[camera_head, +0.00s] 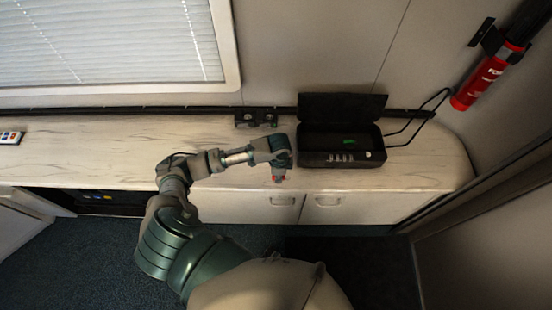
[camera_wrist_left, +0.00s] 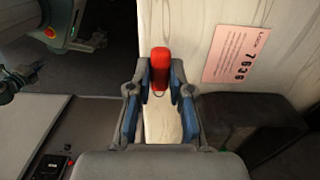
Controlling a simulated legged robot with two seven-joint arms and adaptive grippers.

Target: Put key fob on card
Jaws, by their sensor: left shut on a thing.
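My left gripper (camera_head: 278,176) is over the front edge of the counter, in front of the open black box. In the left wrist view the left gripper (camera_wrist_left: 160,88) has its blue-padded fingers shut on a red key fob (camera_wrist_left: 160,62), which sticks out beyond the fingertips. The fob shows as a small red spot (camera_head: 277,179) in the head view. A pale pink card (camera_wrist_left: 236,52) with printed digits lies on the counter, right of the fob in the wrist view and apart from it. I cannot make out the card in the head view. My right gripper is not in view.
The black box (camera_head: 314,158) stands open on the counter (camera_head: 90,160) with a green item (camera_head: 349,141) inside. A small dark device (camera_head: 256,118) stands behind my gripper. A red extinguisher (camera_head: 485,78) hangs at right. The counter's left stretch is mostly clear.

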